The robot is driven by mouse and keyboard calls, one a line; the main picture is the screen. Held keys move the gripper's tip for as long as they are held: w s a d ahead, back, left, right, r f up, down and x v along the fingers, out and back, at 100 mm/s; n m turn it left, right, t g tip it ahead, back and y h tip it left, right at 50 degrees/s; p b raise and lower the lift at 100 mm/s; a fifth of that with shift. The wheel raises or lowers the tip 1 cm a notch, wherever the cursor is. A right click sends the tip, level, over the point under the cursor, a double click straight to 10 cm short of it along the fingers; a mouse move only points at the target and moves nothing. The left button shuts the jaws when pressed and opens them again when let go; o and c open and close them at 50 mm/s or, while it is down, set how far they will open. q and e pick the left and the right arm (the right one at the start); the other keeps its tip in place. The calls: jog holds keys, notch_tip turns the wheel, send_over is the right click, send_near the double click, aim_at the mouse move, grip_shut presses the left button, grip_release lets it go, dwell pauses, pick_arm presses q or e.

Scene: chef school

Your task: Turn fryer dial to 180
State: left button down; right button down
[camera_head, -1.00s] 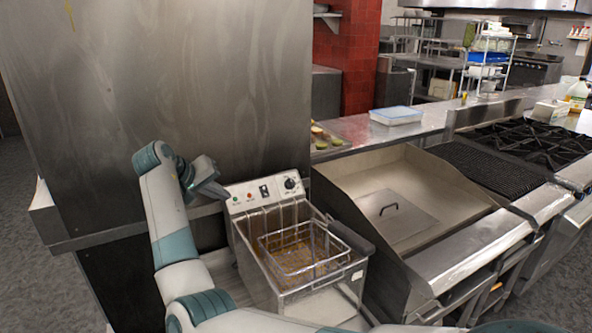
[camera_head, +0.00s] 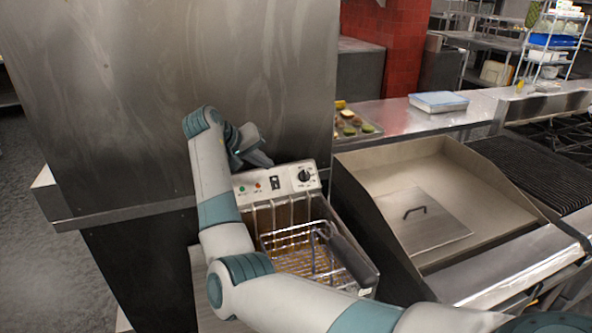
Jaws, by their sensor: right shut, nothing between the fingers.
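The fryer (camera_head: 250,188) stands in the lower middle with its silver control panel at the back. Its black dial (camera_head: 304,175) is at the right end of the panel, too small here to read its setting. My right gripper (camera_head: 265,161) is shut and empty, just above and behind the panel's left half. It is left of the dial and apart from it. My left gripper is not in view.
A wire basket (camera_head: 300,248) with a dark handle sits in the fryer. A griddle with a steel lid (camera_head: 425,222) is to the right. A tall steel panel (camera_head: 130,90) stands behind my arm. A tray of food (camera_head: 352,128) lies behind the griddle.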

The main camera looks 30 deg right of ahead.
aim_at(301, 173)
jog(key=p+x, duration=0.3)
jog(key=x, duration=0.6)
jog(key=shift+d+f+p, duration=0.1)
jog(key=shift+d+p, duration=0.25)
jog(key=d+p, duration=0.2)
jog(key=d, duration=0.1)
jog(key=shift+s+f, duration=0.2)
jog(key=shift+s, duration=0.1)
jog(key=shift+s+d+f, duration=0.1)
jog(key=shift+d, duration=0.45)
jog(key=shift+d+r+m+g+y, duration=0.25)
jog(key=shift+m+g+y, duration=0.25)
jog(key=shift+m, duration=0.3)
